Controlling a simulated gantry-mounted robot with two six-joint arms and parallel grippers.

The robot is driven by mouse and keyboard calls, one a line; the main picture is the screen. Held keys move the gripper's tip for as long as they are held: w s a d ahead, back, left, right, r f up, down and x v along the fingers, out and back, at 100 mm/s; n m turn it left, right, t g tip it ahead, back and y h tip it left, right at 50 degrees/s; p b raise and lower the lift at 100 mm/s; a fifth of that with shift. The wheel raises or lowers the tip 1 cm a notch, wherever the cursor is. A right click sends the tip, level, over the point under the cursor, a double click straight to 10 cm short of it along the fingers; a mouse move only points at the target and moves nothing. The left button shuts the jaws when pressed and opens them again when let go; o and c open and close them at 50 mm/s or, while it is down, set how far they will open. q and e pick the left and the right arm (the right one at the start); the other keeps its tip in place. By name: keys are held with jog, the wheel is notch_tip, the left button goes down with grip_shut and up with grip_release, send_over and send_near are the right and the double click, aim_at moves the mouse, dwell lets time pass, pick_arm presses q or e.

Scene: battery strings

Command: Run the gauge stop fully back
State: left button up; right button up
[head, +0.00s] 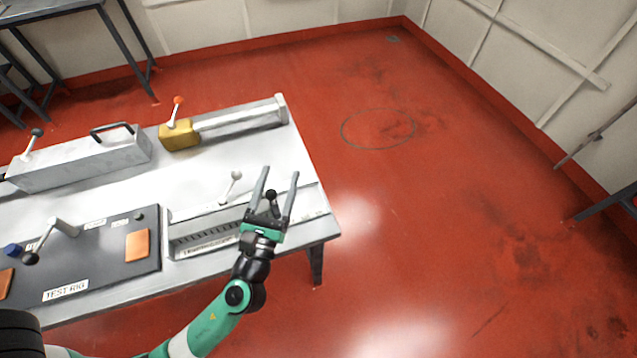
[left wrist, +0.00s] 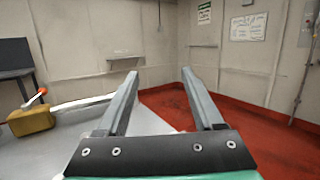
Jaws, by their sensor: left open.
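A long low gauge bed with a slotted scale (head: 205,239) runs along the table's front right edge. A small lever with a pale ball (head: 236,175) stands at its back edge. A dark ball knob (head: 271,195) appears between the fingers of my left gripper (head: 281,172); I cannot tell whether it touches them. I cannot tell for certain which part is the gauge stop. My left gripper is open, over the bed's right part and hiding some of it. Its spread fingers also show in the left wrist view (left wrist: 160,73), with nothing between them. My right gripper is not in view.
A yellow block (head: 180,135) with a red-knobbed lever sits at a rail's left end (head: 240,122). A grey box (head: 85,158) with a handle stands left of it. A dark TEST RIG panel (head: 95,265) lies front left. The table middle is clear.

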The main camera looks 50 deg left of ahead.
aim_at(273, 201)
pick_arm(q)
jog(key=s+f+m, duration=0.1)
jog(key=s+f, duration=0.1)
jog(key=f, duration=0.1)
jog(key=s+f+m+g+h, duration=0.1)
jog(key=s+f, duration=0.2)
jog(key=f, duration=0.1)
jog(key=s+f+m+g+h, duration=0.1)
jog(key=s+f, duration=0.1)
jog(key=f, duration=0.1)
jog(key=shift+s+d+f, duration=0.2)
jog(key=shift+s+f, duration=0.05)
jog(key=shift+s, duration=0.15)
jog(key=p+x, duration=0.1)
jog(key=x, duration=1.1)
jog(key=shift+d, duration=0.2)
grip_shut()
jog(key=shift+r, duration=0.1)
